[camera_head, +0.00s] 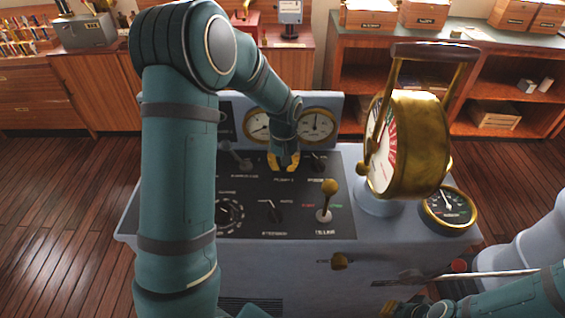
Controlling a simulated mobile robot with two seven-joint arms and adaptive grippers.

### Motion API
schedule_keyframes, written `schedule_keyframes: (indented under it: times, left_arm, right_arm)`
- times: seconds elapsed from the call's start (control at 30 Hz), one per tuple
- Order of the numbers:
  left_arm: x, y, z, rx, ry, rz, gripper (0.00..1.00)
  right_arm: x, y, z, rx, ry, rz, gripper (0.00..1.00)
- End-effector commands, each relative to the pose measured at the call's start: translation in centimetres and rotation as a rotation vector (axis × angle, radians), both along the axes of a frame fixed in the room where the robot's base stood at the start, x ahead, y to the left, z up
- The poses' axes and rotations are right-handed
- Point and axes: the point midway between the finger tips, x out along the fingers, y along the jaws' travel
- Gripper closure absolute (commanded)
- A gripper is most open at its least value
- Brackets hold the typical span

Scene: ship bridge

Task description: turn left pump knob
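My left gripper (284,162) points down onto the dark top panel (250,190) of the grey console. Its yellow fingertips sit a little apart, just behind a small printed label. They hide whatever knob lies there, so I cannot tell whether they touch or grip it. A dark pump-type knob (318,163) shows just right of the gripper, with its own label in front. The label text is too small to read surely. My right gripper (405,307) is low at the bottom edge, in front of the console, partly cut off; its opening is unclear.
A brass telegraph (420,145) with a tall handle stands right of the panel. A yellow-ball lever (329,188) rises in front of the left gripper. Two round gauges (317,124) stand behind it. A black gauge (448,206) is at the console's right.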

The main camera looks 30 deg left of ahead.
Motion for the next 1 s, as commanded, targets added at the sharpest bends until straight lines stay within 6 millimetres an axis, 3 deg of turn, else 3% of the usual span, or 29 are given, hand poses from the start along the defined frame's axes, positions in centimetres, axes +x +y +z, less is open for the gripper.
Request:
schedule_keyframes:
  times: [0.5,1.0]
  left_arm:
    - [0.3,-0.5,0.0,0.000,0.005,0.437,1.00]
    - [0.4,-0.6,-0.1,0.000,0.005,0.604,1.00]
  right_arm:
    - [0.6,-0.1,1.7,-0.003,-0.012,-0.010,1.00]
    - [0.8,-0.2,2.4,-0.004,-0.019,-0.015,1.00]
